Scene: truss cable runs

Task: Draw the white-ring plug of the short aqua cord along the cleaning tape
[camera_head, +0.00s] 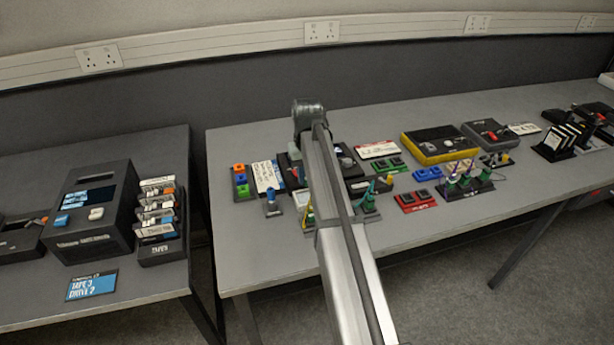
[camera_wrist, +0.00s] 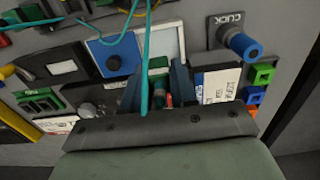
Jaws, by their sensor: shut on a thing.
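My gripper (camera_wrist: 156,86) is at the bottom of the wrist view, its two dark fingers pointing at the table. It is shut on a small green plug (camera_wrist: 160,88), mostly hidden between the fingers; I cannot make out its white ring. The aqua cord (camera_wrist: 147,50) runs up in front of the plug, and a loop of it bends left. Just beyond the fingertips lie a blue plate with a dark round knob (camera_wrist: 113,62) and a pale framed panel (camera_wrist: 167,44). I cannot tell which part is the cleaning tape. In the head view my arm hides the gripper and plug.
A blue-capped cleaner marked CLICK (camera_wrist: 240,44) stands to the right, also visible in the head view (camera_head: 271,205). Green, blue and orange blocks (camera_head: 240,182) are at the table's left. A yellow-edged box (camera_head: 433,145) and several small coloured port blocks crowd the right. The front table strip is clear.

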